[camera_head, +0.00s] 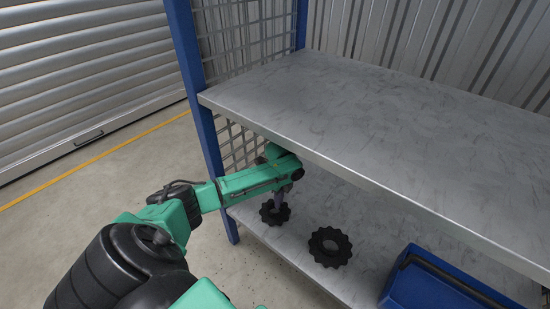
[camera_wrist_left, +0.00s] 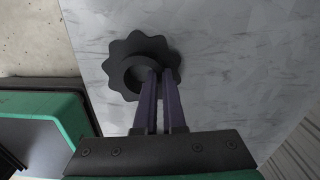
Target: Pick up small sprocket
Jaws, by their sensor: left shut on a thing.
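The small sprocket (camera_head: 267,214) is a black toothed ring on the lower metal shelf, near its left end. In the left wrist view the sprocket (camera_wrist_left: 118,50) shows a raised round hub with a hole. My left gripper (camera_head: 281,203) reaches under the upper shelf and points down at the sprocket. Its two purple fingers (camera_wrist_left: 160,75) are shut on the right side of the hub rim. The sprocket looks flat on or very close to the shelf; I cannot tell whether there is a gap. My right gripper is not in view.
A larger black sprocket (camera_head: 345,246) lies on the lower shelf to the right. A blue crate (camera_head: 420,285) stands further right. The upper shelf (camera_head: 390,120) hangs over my left gripper. A blue post (camera_head: 190,70) and wire mesh (camera_head: 240,145) stand at the left end.

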